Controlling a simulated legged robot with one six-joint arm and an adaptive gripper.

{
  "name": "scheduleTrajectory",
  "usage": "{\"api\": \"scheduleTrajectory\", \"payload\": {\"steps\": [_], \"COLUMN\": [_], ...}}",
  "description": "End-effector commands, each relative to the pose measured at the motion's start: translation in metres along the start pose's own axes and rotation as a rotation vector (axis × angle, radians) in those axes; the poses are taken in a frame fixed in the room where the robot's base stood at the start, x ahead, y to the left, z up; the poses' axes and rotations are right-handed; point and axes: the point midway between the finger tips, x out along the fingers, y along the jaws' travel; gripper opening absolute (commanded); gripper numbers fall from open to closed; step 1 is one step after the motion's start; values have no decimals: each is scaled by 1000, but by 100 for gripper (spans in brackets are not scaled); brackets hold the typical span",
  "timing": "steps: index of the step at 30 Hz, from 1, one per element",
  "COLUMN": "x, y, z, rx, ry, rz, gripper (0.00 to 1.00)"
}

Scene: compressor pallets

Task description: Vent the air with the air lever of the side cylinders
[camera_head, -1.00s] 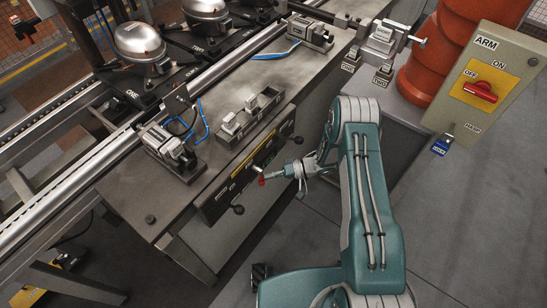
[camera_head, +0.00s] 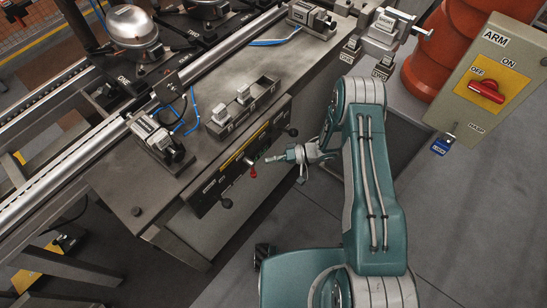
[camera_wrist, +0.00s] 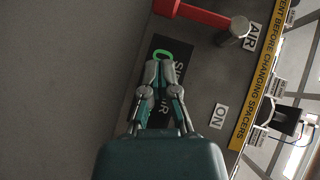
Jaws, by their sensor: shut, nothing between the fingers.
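The red air lever (camera_head: 252,171) is on the front panel (camera_head: 209,194) of the bench, pointing down toward the viewer. In the wrist view the red lever (camera_wrist: 196,12) runs across the top from a grey pivot (camera_wrist: 238,28) beside the AIR label. My gripper (camera_head: 270,160) is just right of the lever in the head view, apart from it. In the wrist view my gripper (camera_wrist: 162,67) is shut and empty, below the lever's free end. Its fingers partly hide a black label. The side cylinders (camera_head: 159,140) (camera_head: 312,19) stand on the bench top.
A yellow warning strip (camera_wrist: 263,75) runs along the panel, with an ON label (camera_wrist: 219,116) near it. Black knobs (camera_head: 226,203) stick out of the panel. A box with a red ARM switch (camera_head: 486,91) is at the right. Floor is clear before the bench.

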Motion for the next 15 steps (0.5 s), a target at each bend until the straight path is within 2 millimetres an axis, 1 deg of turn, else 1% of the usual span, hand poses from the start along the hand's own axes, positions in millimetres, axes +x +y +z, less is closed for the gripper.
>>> {"api": "scheduleTrajectory", "payload": {"steps": [1, 8, 15], "x": [-7, -34, -73], "y": [2, 9, 18], "z": [-1, 0, 2], "rx": [1, 1, 0], "ry": [4, 5, 6], "rz": [1, 0, -2], "gripper": [0, 0, 0]}}
